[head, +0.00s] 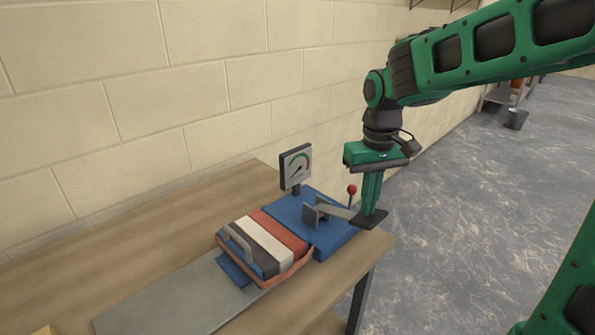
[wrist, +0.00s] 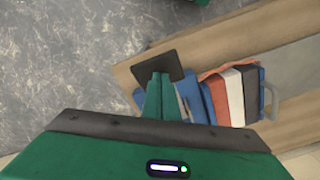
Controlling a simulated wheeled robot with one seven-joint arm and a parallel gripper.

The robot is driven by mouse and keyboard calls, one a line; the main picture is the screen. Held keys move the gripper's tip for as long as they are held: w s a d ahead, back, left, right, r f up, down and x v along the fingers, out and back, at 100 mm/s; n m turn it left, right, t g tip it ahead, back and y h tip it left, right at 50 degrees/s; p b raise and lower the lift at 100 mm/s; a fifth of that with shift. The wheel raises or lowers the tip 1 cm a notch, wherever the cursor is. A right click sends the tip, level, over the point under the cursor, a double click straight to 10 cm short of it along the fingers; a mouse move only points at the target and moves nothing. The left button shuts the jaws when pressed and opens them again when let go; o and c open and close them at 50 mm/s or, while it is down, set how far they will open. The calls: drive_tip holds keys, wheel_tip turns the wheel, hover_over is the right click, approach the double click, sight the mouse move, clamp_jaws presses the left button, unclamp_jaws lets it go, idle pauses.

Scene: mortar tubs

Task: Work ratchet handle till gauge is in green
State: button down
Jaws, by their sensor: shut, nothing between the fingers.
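The gauge (head: 296,166) stands on a short post at the back of a blue base (head: 338,238). Its pale face has a green arc and a red part at the right; the needle's exact reading is too small to tell. The ratchet handle (head: 338,211) is a grey bar running right from a grey bracket (head: 313,214) to a dark flat pad (head: 375,222). The pad also shows in the wrist view (wrist: 158,60). My gripper (head: 369,212) points down with its fingers shut and empty. Its tips are right at the pad; whether they touch it I cannot tell.
A red-knobbed lever (head: 352,190) rises just behind my fingers. A striped bundle with a grey loop (head: 270,240) lies left of the base, by a grey plate (head: 165,300) on the wooden table (head: 150,235). The wall is behind; open floor lies right.

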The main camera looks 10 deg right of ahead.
drive_tip(key=shift+f, duration=4.9)
drive_tip(key=shift+r, duration=6.1)
drive_tip(key=shift+f, duration=0.1)
drive_tip(key=shift+s+f, duration=0.1)
drive_tip(key=shift+f, duration=3.35)
drive_tip(key=shift+r, duration=3.55)
